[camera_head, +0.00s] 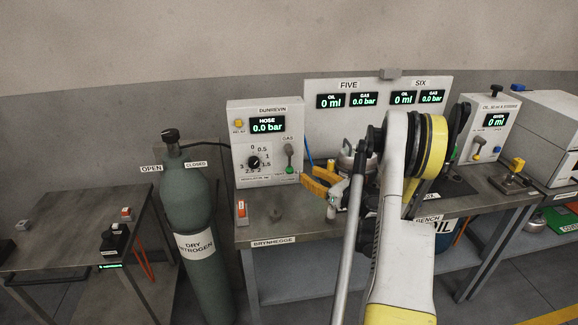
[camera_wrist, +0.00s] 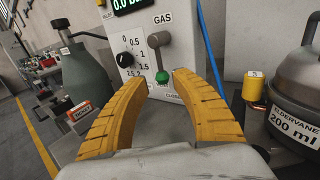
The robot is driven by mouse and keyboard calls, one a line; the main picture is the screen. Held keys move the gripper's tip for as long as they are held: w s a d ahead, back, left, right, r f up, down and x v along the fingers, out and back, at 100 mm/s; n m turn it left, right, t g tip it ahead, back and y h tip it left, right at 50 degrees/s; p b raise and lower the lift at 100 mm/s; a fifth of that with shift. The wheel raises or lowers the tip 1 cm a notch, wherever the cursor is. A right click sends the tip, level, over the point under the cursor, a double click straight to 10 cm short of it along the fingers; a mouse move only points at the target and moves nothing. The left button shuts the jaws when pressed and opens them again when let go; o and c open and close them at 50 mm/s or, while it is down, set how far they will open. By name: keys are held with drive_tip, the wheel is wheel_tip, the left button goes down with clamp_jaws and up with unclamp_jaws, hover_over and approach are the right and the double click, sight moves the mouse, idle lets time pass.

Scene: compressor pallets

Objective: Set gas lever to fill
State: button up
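The gas lever (camera_head: 289,160) is on the front of the white Dunrevin panel (camera_head: 240,140), under the word GAS. In the wrist view, the lever (camera_wrist: 159,58) is a grey arm hanging down, with a green knob (camera_wrist: 162,77) at its lower end. A small label below the knob seems to read CLOSED; the other lever labels are too small or hidden to read. My gripper (camera_head: 318,183) is in front of the panel, to the lower right of the lever. In the wrist view, my gripper (camera_wrist: 160,82) has its yellow fingers spread and empty, with the knob showing between the tips.
A black dial (camera_head: 253,162) is left of the lever, below a hose display reading 0.0 bar. A green gas cylinder (camera_head: 188,205) stands left of the bench (camera_head: 285,226).

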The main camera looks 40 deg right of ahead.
sight(290, 163)
drive_tip(key=w, duration=0.3)
drive_tip(key=w+b, duration=0.1)
drive_tip(key=w, duration=0.2)
drive_tip(key=w+b, duration=0.1)
drive_tip(key=w, duration=0.3)
drive_tip(key=shift+a+r, duration=0.1)
drive_tip(key=shift+a, duration=0.15)
clamp_jaws()
